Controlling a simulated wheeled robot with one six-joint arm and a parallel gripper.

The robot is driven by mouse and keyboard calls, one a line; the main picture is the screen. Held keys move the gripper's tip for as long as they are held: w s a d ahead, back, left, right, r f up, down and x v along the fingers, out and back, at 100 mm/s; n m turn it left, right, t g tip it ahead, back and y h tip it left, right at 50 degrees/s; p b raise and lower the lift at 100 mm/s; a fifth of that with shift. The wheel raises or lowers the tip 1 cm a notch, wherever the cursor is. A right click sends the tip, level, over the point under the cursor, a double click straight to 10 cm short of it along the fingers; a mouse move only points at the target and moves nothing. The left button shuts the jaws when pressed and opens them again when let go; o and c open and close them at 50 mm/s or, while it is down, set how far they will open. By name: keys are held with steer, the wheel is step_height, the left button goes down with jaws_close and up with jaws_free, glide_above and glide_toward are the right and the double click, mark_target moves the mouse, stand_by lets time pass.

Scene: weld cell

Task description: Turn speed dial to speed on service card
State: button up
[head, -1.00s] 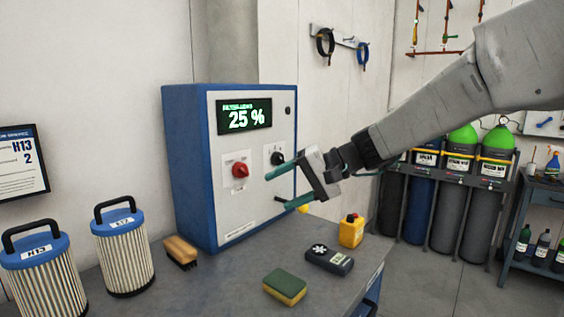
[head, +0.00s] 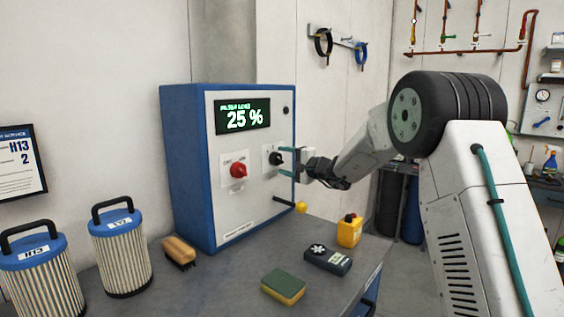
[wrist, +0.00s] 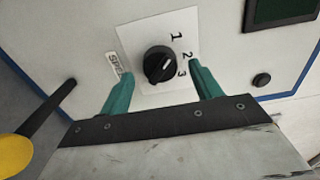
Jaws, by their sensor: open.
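The speed dial (head: 276,158) is a black knob on the blue and white cabinet's front panel. In the wrist view the dial (wrist: 159,64) sits on a white plate marked 1, 2, 3, with a small label beside it. My gripper (head: 284,162) is open in front of the dial. In the wrist view its teal fingers (wrist: 163,76) stand on either side of the dial, apart from it. The service card (head: 20,162) hangs framed on the left wall and shows H13 and 2.
A red rotary switch (head: 238,170) is left of the dial. A yellow-ended lever (head: 300,208) juts out below it. The cabinet display (head: 243,116) reads 25 %. Two filters (head: 121,255), a brush (head: 179,252), sponge (head: 283,287), meter (head: 327,259) and yellow bottle (head: 350,231) stand on the bench.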

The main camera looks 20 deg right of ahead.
steer(key=shift+x, duration=0.9)
steer(key=c, duration=1)
steer(key=shift+m, duration=0.3)
steer(key=m, duration=0.4)
steer(key=shift+m, duration=2)
steer(key=shift+f, duration=0.1)
